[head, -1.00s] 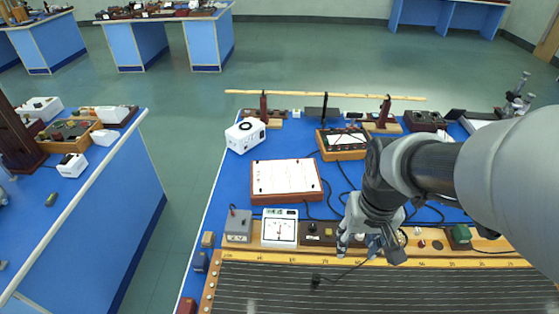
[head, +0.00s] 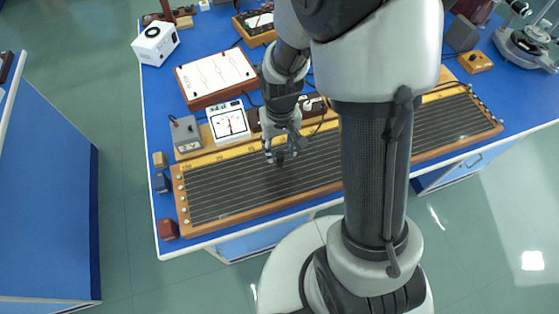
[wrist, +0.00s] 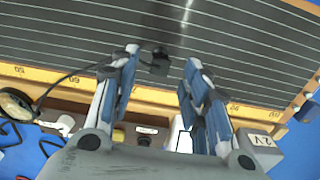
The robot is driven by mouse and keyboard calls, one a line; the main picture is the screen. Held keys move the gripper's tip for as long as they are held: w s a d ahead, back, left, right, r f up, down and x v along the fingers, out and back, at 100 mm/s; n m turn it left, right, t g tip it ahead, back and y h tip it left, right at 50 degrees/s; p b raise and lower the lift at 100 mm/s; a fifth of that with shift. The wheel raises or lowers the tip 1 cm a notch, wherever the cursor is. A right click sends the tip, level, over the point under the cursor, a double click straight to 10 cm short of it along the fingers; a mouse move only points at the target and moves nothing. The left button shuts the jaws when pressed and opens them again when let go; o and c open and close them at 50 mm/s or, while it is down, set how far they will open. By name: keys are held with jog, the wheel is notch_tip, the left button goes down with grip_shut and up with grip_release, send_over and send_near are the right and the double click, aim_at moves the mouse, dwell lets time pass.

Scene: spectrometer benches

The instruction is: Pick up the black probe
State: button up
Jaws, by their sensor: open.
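The black probe (wrist: 158,62) is a small dark block with a cable trailing off to the left in the wrist view. It rests on the dark, wire-lined surface of the long board (wrist: 60,30). My gripper (wrist: 162,57) is open, with the probe showing between its two fingertips. I cannot tell from this view whether the fingers touch it. In the head view, my gripper (head: 278,150) points down over the long board (head: 225,198), with only a dark bit of the probe (head: 280,163) showing at its fingertips.
Behind the board stand a white meter (head: 229,122), a grey box (head: 186,134) and a red-brown framed white panel (head: 215,78). A white box (head: 156,43) stands at the back left. Small blocks lie by the board's left end. My arm hides the board's middle right.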

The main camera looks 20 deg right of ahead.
aim_at(279, 154)
notch_tip(279, 154, down, 6)
jog(key=b, duration=0.2)
jog(key=shift+w+b, duration=0.15)
jog(key=shift+b, duration=0.2)
jog(key=shift+r, duration=0.1)
jog(key=shift+c, duration=0.5)
grip_shut()
